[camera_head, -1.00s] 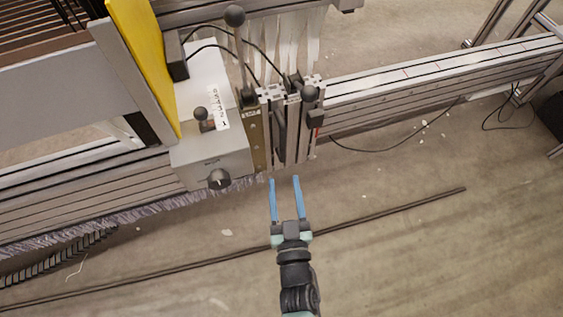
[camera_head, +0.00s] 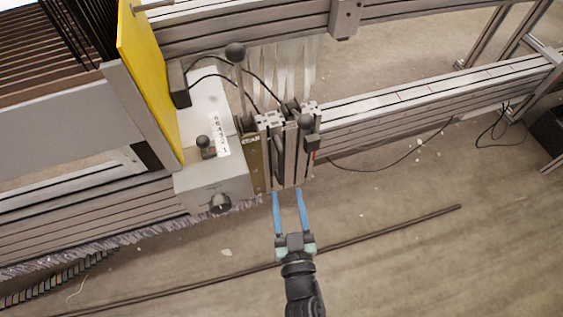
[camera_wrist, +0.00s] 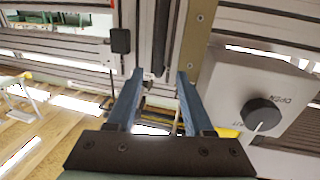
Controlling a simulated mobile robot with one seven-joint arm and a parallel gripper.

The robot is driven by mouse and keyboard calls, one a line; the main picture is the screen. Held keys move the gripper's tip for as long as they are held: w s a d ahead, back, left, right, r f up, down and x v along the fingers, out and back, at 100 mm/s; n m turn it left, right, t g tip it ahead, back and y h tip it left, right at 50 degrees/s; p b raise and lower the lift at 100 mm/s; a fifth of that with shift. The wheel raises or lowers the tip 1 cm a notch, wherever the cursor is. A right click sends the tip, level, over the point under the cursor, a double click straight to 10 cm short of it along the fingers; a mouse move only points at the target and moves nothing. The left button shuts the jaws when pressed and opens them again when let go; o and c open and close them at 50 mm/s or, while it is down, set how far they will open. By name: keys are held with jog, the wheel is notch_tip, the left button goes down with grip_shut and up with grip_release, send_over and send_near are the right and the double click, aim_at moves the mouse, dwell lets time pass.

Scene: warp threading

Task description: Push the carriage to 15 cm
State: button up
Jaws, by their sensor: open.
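The carriage (camera_head: 290,155) is a metal block of upright aluminium profiles and black-knobbed levers on the long rail, right beside a grey box with a black knob. My gripper (camera_head: 288,192) has two blue fingers, spread apart with nothing between them. In the head view the fingertips meet the lower front end of the carriage's profiles; I cannot tell whether they touch. In the wrist view my gripper (camera_wrist: 159,75) points at the upright profiles (camera_wrist: 160,40), with a brass-coloured plate to the right.
The aluminium rail (camera_head: 430,92) with thin red marks runs free to the right of the carriage. The grey box (camera_head: 212,185) and a yellow panel (camera_head: 150,80) stand left. A dark rod (camera_head: 390,231) lies on the floor under my arm. A thin black cable hangs below the rail.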

aim_at(282, 164)
jog(key=w+b, duration=0.1)
jog(key=w, duration=0.2)
jog(key=w+b, duration=0.1)
jog(key=w, duration=0.2)
jog(key=w+a+b, duration=0.1)
jog(key=w, duration=0.2)
jog(key=shift+w+f+b, duration=0.15)
jog(key=shift+w+b, duration=0.15)
jog(key=shift+b, duration=0.05)
jog(key=shift+w+a, duration=0.1)
jog(key=shift+w, duration=0.45)
grip_shut()
dwell(0.4)
